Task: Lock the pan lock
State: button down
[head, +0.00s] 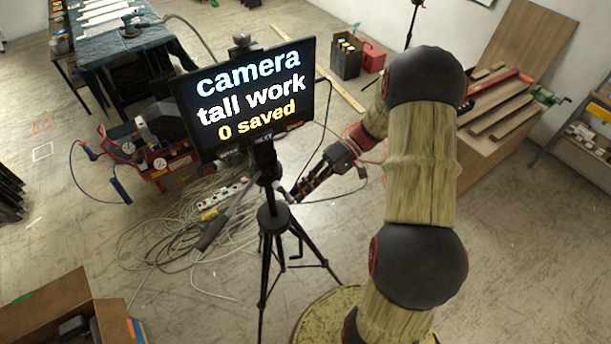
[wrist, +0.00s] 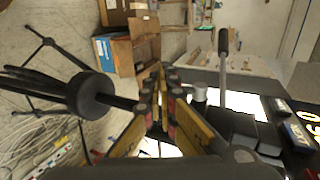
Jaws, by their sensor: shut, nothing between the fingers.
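A black tripod (head: 273,218) stands mid-floor in the head view and carries a screen reading "camera tall work 0 saved" (head: 250,97). A long black pan handle (head: 228,212) slants down-left from its head; it also shows in the wrist view (wrist: 223,62). A small silvery knob (wrist: 200,95) sits beside the handle's base in the wrist view; I cannot tell if it is the pan lock. My gripper (head: 298,196) is just right of the tripod head, shut and empty. Its fingertips (wrist: 163,92) point toward the head area, and no contact is clear. They hide part of the head.
A red machine with gauges (head: 160,165) stands left behind the tripod. Loose cables and a power strip (head: 215,205) lie on the floor beside it. A cardboard box (head: 55,310) is at lower left, a workbench (head: 112,40) at back left.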

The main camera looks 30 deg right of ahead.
jog(key=shift+a+f, duration=0.25)
jog(key=shift+f, duration=0.05)
jog(key=shift+r, duration=0.1)
jog(key=shift+r, duration=0.7)
